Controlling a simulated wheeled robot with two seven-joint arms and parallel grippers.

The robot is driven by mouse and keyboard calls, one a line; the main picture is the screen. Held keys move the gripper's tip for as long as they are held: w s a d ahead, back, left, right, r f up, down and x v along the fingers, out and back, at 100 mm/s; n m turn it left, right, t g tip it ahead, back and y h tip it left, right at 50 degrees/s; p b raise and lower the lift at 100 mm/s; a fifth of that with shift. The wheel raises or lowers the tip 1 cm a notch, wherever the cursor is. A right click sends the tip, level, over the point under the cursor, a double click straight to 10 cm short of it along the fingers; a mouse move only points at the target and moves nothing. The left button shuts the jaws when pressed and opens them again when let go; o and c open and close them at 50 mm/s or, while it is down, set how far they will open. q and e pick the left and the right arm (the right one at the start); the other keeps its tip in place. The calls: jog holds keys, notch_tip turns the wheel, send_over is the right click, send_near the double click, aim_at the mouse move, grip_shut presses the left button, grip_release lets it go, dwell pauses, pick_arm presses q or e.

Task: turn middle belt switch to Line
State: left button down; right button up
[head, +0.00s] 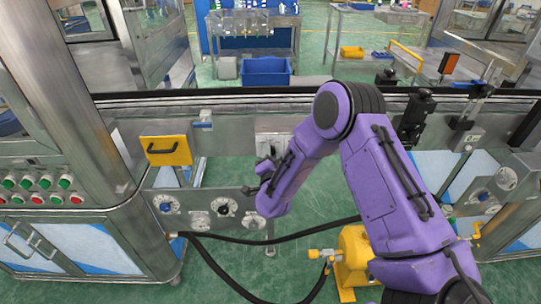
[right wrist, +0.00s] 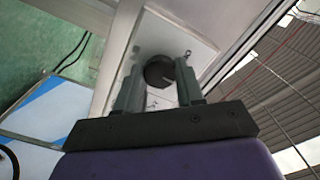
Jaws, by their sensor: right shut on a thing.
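The middle belt switch shows in the right wrist view as a round black knob (right wrist: 160,71) with a pale pointer line, on a light plate (right wrist: 150,38). My right gripper (right wrist: 158,80) has one finger on each side of the knob and is shut on it. In the head view my right gripper (head: 265,173) is at the front of the belt frame, by a small light plate (head: 272,141). The arm and gripper hide the knob there, and I cannot read its labels. My left gripper is not in view.
A lower panel carries a black dial (head: 223,207) and a blue dial (head: 166,205). A yellow handled plate (head: 165,150) is left of my gripper. Green and red buttons (head: 40,182) sit far left. A yellow device (head: 355,255) and black hose are below my arm.

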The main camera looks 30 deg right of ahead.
jog(key=o, duration=1)
jog(key=shift+o, duration=0.2)
jog(key=b+v, duration=0.2)
jog(key=v, duration=0.8)
jog(key=shift+s, duration=0.25)
jog(key=shift+a+f, duration=0.1)
jog(key=shift+a, duration=0.1)
